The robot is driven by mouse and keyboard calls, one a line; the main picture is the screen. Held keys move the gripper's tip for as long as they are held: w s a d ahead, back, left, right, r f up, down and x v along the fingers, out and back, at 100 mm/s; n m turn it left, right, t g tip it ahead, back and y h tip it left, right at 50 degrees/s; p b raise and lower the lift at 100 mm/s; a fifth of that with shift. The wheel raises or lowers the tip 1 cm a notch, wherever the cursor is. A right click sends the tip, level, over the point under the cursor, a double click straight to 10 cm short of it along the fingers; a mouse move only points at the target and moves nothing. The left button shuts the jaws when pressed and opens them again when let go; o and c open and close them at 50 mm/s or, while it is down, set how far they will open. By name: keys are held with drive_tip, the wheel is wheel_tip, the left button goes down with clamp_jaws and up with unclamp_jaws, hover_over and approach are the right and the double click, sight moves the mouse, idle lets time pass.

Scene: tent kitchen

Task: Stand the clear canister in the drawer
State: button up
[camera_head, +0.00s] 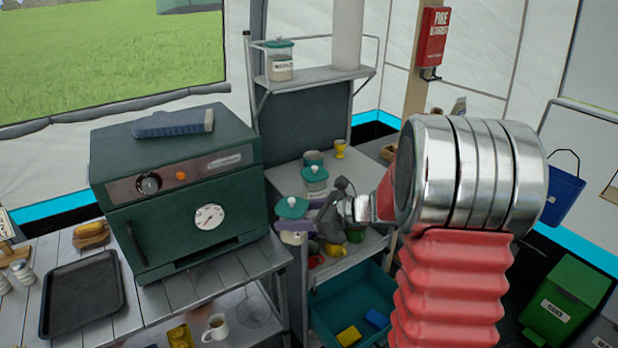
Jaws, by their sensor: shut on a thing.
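A clear canister with a teal lid (292,208) is in my gripper (313,214), left of my wrist and at the front of the shelf unit. The gripper looks shut on its side; the fingertips are small and partly hidden. The canister looks roughly upright. A teal drawer (318,312) is open low in the shelf unit, below and right of the canister. A yellow block (349,335) and a blue block (377,319) lie in it. My arm hides its right part.
Another lidded canister (315,182) stands on the counter behind, near a yellow cup (340,149). A third canister (280,65) is on the upper shelf. Coloured mugs (334,249) sit below the counter. A green oven (180,195) stands close on the left.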

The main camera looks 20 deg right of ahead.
drive_tip(key=s+a+f+n+g+y, duration=0.1)
drive_tip(key=a+f, duration=0.3)
drive_tip(key=f, duration=0.4)
drive_tip(key=s+a+f+n+g+y, duration=0.1)
drive_tip(key=s+a+f, duration=0.2)
drive_tip(key=a+f, duration=0.2)
wheel_tip(320, 180, down, 4)
drive_tip(key=shift+a+r+n, duration=0.25)
drive_tip(key=shift+n, duration=0.05)
